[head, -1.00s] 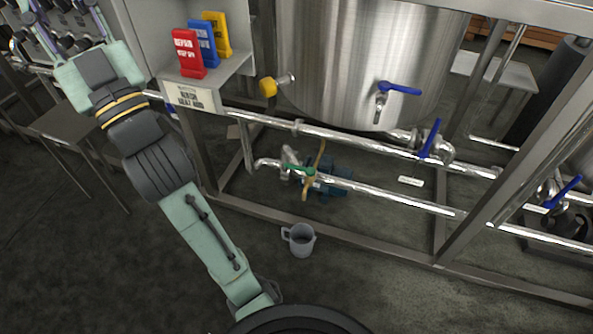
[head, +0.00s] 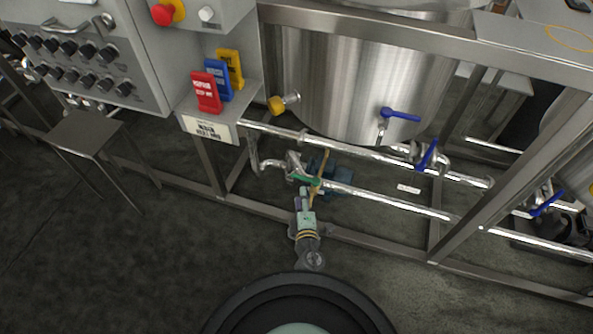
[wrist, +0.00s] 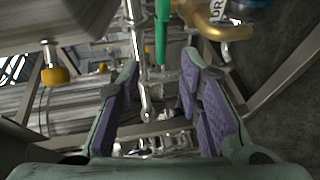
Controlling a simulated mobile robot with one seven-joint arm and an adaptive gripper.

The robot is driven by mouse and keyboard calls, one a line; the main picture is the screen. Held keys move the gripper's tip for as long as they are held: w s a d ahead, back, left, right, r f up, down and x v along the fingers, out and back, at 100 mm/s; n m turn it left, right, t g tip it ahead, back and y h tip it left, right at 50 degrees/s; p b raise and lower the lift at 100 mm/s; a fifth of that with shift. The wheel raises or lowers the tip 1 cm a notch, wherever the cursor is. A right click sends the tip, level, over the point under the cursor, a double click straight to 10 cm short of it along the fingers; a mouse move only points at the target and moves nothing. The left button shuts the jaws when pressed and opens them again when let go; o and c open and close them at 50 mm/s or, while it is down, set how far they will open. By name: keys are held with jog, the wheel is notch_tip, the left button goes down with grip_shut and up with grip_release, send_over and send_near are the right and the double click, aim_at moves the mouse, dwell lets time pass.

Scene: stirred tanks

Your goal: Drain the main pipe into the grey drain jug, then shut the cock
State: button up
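The lower steel pipe (head: 390,204) runs along the frame below the tank. A green handle (head: 306,181) sits at its left part, beside a curved brass-coloured fitting (head: 323,165). In the wrist view the green handle (wrist: 161,32) hangs just beyond and between my fingertips, apart from them. The brass fitting (wrist: 215,27) is right of it, with a white tag partly reading "DR". My gripper (head: 303,195) is at the pipe by the green handle; in the wrist view my gripper (wrist: 160,62) is open and empty. The grey jug is not visible now; my arm covers its earlier floor spot.
Above are the steel tank (head: 365,85), a yellow-capped outlet (head: 278,105) and blue-handled valves (head: 401,116). A frame rail (head: 375,245) runs low in front. Red, blue and yellow tags (head: 207,92) stand on a shelf.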

aim_at(300, 178)
jog(key=w, duration=0.3)
jog(key=w+f+b, duration=0.1)
jog(key=w, duration=0.3)
jog(key=w+a+f+b, duration=0.1)
jog(key=w, duration=0.2)
jog(key=shift+w, duration=0.15)
jog(key=shift+c, duration=0.2)
grip_shut()
dwell(0.4)
